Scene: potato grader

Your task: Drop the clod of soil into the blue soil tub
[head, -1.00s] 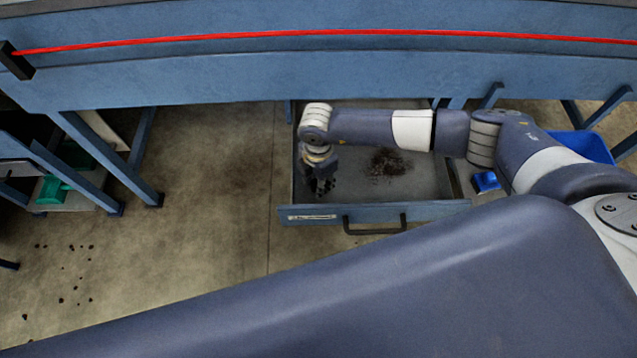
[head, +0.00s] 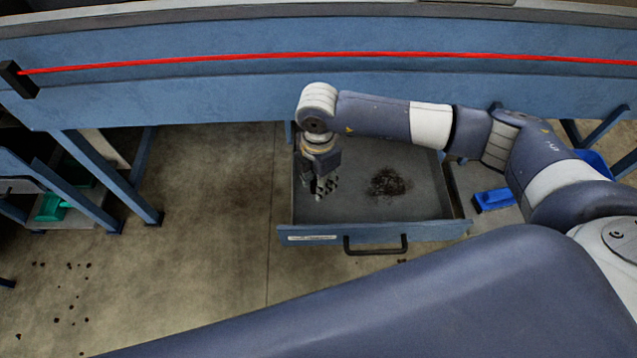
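A pull-out drawer (head: 335,234) stands open under the blue machine frame. A dark patch of crumbly soil (head: 388,183) lies on the drawer floor; I cannot tell whether it is one clod or loose dirt. My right gripper (head: 321,188) points down over the left side of the drawer, left of the soil. Its fingers are small and dark, so I cannot tell whether they are open or hold something. A blue container (head: 597,162), possibly the soil tub, shows at the right, mostly hidden behind my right arm. My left gripper is out of view.
A small blue object (head: 493,200) lies on the floor right of the drawer. The blue beam with a red cord (head: 330,57) crosses the back. Green bins (head: 52,207) sit at the left among frame legs. Dark crumbs dot the left floor; the floor left of the drawer is otherwise open.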

